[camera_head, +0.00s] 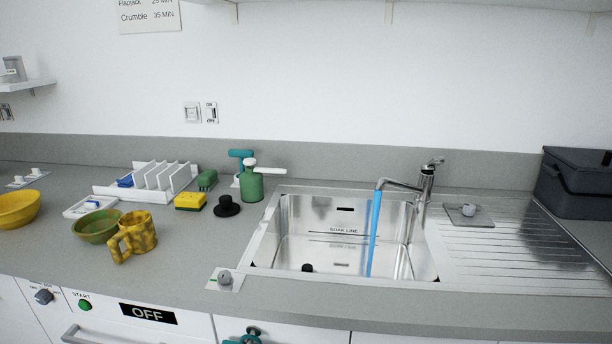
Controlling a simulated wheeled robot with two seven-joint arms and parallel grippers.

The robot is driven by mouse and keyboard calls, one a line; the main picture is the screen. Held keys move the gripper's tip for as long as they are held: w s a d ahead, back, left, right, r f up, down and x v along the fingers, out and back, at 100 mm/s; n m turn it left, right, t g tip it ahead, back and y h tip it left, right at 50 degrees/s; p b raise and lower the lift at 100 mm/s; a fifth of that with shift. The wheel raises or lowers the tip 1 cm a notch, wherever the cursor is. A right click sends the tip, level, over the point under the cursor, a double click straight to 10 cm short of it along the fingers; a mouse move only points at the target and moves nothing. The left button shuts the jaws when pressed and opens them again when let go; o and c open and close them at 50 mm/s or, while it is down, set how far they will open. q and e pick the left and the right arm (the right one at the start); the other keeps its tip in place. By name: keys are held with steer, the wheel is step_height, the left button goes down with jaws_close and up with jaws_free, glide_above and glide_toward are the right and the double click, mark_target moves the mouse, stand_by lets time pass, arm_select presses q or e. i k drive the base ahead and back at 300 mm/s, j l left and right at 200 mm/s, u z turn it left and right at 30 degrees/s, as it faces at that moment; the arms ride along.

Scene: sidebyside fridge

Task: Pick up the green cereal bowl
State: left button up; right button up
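The green bowl (92,228) sits upright on the grey counter at the left. A yellow mottled mug (137,232) stands at its right and overlaps its right edge in the picture; I cannot tell whether they touch. The bowl's inside shows from above and looks empty. Neither of my grippers shows in the head view.
A yellow bowl (17,209) stands at the far left. Behind the green bowl are a white tray (78,210) and a white rack (157,178). A sponge (190,201), black plug (227,207) and green dispenser (252,184) stand left of the sink (290,232). Blue water runs from the tap (425,184).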

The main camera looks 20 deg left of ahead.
mark_target(96, 228)
steer(key=k+l+u, duration=0.15)
steer(key=u, duration=1.85)
steer(key=z, duration=1.95)
steer(key=j+u, duration=0.15)
steer(key=u, duration=0.3)
steer(key=j+u, duration=0.1)
steer(key=u, duration=0.35)
steer(key=j+u, duration=0.15)
steer(key=u, duration=0.35)
steer(key=i+j+u, duration=0.7)
steer(key=i+j, duration=0.05)
